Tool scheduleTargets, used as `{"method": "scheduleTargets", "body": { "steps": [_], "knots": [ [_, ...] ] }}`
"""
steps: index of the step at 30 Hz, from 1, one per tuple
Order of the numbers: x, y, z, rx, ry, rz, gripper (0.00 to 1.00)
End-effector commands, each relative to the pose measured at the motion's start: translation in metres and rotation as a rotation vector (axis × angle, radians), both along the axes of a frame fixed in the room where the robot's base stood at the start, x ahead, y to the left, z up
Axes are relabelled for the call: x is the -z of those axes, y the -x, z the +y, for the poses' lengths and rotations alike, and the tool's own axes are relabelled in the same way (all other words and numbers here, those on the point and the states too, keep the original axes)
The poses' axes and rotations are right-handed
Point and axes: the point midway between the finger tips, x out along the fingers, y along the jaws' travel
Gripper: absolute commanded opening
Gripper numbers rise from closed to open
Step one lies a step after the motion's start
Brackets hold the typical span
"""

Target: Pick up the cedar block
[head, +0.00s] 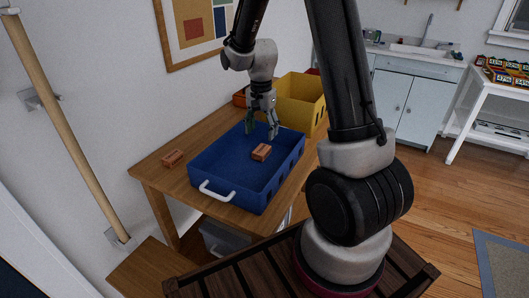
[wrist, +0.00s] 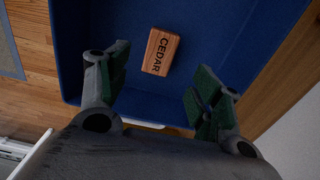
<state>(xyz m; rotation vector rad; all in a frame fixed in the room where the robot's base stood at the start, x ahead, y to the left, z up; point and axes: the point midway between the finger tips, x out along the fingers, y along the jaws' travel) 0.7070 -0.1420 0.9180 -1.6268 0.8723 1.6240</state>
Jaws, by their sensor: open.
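The cedar block (wrist: 161,51) is a small orange-brown wooden brick with CEDAR printed on its top. It lies on the floor of the blue bin (head: 215,165), and in the head view the block (head: 261,152) is right of the bin's middle. My gripper (head: 265,130) is open and empty above the bin, its fingers pointing down. In the wrist view my gripper (wrist: 158,95) has its fingers spread wide, with the block beyond and between them, apart from both. Nothing hides the block.
A similar reddish-brown block (head: 172,158) lies on the wooden table (head: 157,176) left of the bin. The blue bin's walls surround the block, with a white handle (head: 216,192) at the near end.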

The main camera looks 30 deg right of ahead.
Motion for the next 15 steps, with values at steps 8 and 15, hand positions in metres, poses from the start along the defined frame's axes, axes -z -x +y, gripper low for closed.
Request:
{"method": "scheduleTargets", "body": {
  "steps": [8, 15],
  "knots": [
    [0.036, 0.002, 0.000, 0.001, 0.000, 0.005, 0.65],
    [0.070, 0.002, -0.001, 0.000, 0.000, 0.004, 0.65]
  ]
}}
